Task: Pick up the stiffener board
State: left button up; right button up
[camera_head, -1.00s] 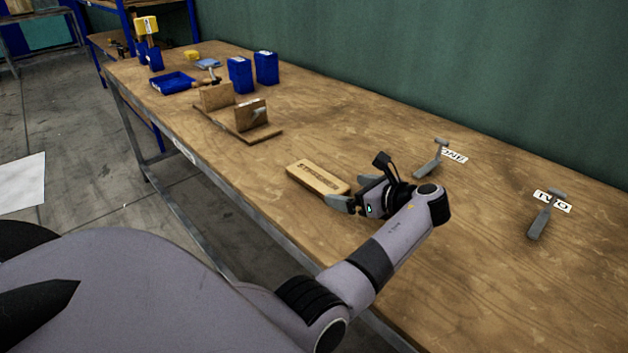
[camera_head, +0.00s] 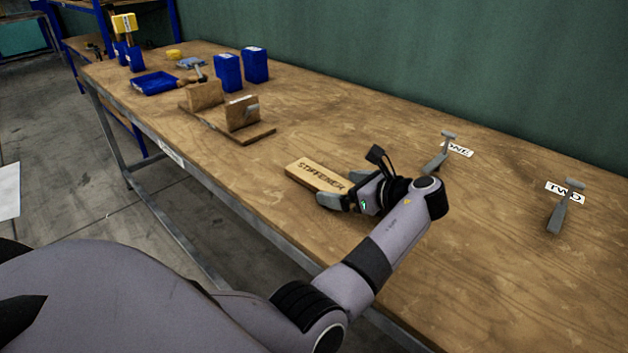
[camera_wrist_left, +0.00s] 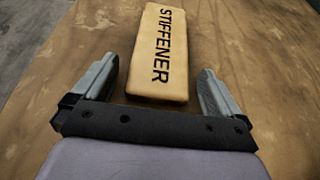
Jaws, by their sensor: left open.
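The stiffener board (camera_head: 316,175) is a light wooden block with the word STIFFENER on it. It lies flat on the workbench near the middle of the head view. In the left wrist view the board (camera_wrist_left: 165,52) lies lengthwise ahead, its near end between the fingertips. My left gripper (camera_head: 343,187) is open at the board's near right end. In the left wrist view my left gripper (camera_wrist_left: 160,80) has a finger on each side of that end, with a gap on both sides. My right gripper is not in view.
A wooden press stand (camera_head: 240,114) with two upright blocks stands beyond the board. Blue bins (camera_head: 228,72) and a blue tray (camera_head: 155,83) are farther back. Bare bench (camera_head: 480,265) lies in front.

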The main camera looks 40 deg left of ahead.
pick_arm(q)
jog(key=shift+a, duration=0.2)
jog(key=c, duration=1)
jog(key=shift+c, duration=0.2)
